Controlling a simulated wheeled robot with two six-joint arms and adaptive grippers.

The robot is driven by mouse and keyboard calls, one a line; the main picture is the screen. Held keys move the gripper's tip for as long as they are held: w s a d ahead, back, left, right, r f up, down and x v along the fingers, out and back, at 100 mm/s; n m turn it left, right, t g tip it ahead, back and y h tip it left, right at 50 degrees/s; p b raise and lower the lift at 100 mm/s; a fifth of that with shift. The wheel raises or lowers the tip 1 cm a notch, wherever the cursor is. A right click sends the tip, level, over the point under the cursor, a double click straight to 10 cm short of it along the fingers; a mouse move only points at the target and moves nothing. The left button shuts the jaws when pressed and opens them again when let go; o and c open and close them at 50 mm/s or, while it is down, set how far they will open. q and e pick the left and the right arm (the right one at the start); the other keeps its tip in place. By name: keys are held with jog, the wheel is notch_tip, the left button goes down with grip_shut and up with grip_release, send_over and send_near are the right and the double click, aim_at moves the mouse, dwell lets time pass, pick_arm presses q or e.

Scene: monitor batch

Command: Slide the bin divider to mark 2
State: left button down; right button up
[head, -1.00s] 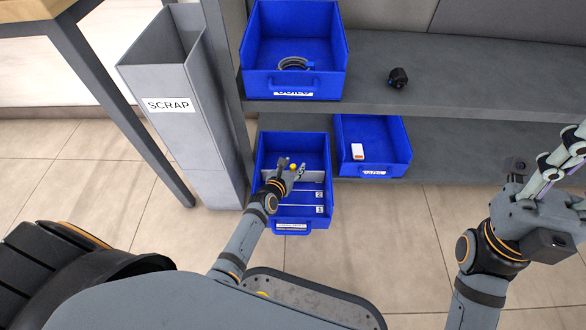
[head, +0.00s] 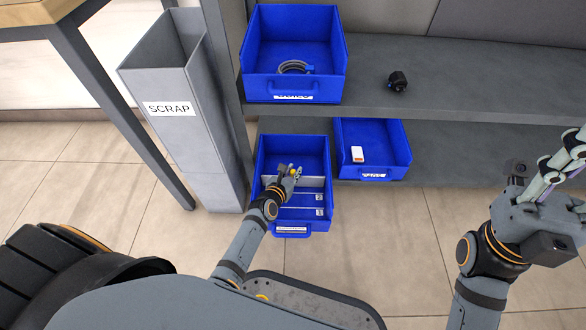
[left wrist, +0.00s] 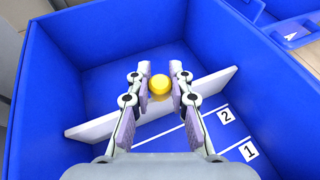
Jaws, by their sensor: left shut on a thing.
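The blue bin (head: 322,222) sits low in front of the shelf. Its pale divider (head: 312,182) stands across it, behind the line labelled 2 (head: 319,197), with a gap to that line. The line labelled 1 (head: 319,212) is nearer the front. My left gripper (head: 291,172) is shut on the divider's yellow knob. In the left wrist view, the fingers (left wrist: 159,90) flank the knob (left wrist: 159,84), and the divider (left wrist: 215,82) runs slantwise across the picture. My right gripper (head: 562,165) is at the right edge, away from the bin; its jaw state is unclear.
A grey SCRAP chute (head: 190,130) stands close left of the bin. A shelf (head: 450,85) holds an upper blue bin (head: 255,88) and a small black object (head: 397,81). Another blue bin (head: 398,170) with a white-orange item (head: 357,154) is at right. The floor at front right is clear.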

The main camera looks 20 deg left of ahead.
pick_arm(q)
jog(key=s, duration=0.2)
jog(key=shift+s+d, duration=0.4)
jog(key=c, duration=1.2)
grip_release()
jog(key=v, duration=1.2)
jog(key=shift+r, duration=0.1)
